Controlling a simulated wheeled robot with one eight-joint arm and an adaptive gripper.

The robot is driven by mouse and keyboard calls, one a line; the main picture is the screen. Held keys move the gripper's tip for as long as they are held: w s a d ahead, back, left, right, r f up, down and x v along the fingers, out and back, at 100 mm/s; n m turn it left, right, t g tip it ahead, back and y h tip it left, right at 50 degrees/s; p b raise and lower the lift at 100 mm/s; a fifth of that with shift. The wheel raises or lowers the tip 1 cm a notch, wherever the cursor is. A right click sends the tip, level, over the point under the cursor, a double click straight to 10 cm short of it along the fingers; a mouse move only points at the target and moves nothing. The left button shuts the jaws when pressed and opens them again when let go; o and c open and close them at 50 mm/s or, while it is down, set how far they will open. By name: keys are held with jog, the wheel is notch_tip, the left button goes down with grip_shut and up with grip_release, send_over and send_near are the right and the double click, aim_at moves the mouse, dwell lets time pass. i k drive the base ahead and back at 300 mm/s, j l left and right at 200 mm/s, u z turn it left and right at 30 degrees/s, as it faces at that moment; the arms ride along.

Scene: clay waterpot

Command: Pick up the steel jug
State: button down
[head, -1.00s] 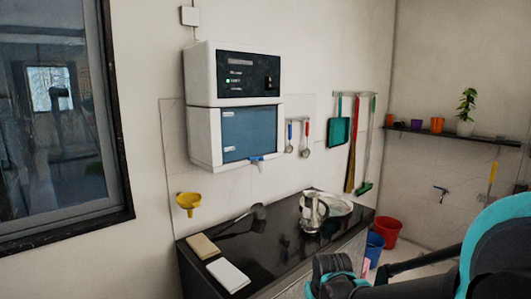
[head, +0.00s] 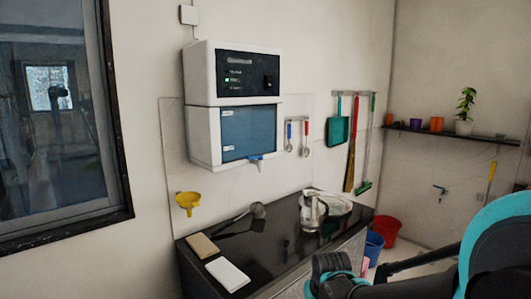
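The steel jug (head: 310,213) stands upright on the black counter (head: 265,245), toward its right end. A pale plate or tray (head: 338,204) lies just behind and to the right of it. My arm comes in from the lower right, and its dark and teal end (head: 333,275) is at the bottom of the head view, in front of the counter and nearer to me than the jug. The gripper's fingers cannot be made out, so its opening is not shown. The jug is not hidden by the arm.
A ladle (head: 255,211), a tan block (head: 202,246) and a white block (head: 228,274) lie on the counter's left part. A water purifier (head: 235,105) and a yellow funnel (head: 188,201) are on the wall. A blue bucket (head: 374,244) and a red bucket (head: 386,229) stand right of the counter.

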aim_at(310, 219)
jog(key=l+u, duration=0.35)
jog(key=k+l+u, duration=0.1)
jog(key=l+u, duration=0.25)
jog(key=k+l+u, duration=0.1)
jog(key=l+u, duration=0.25)
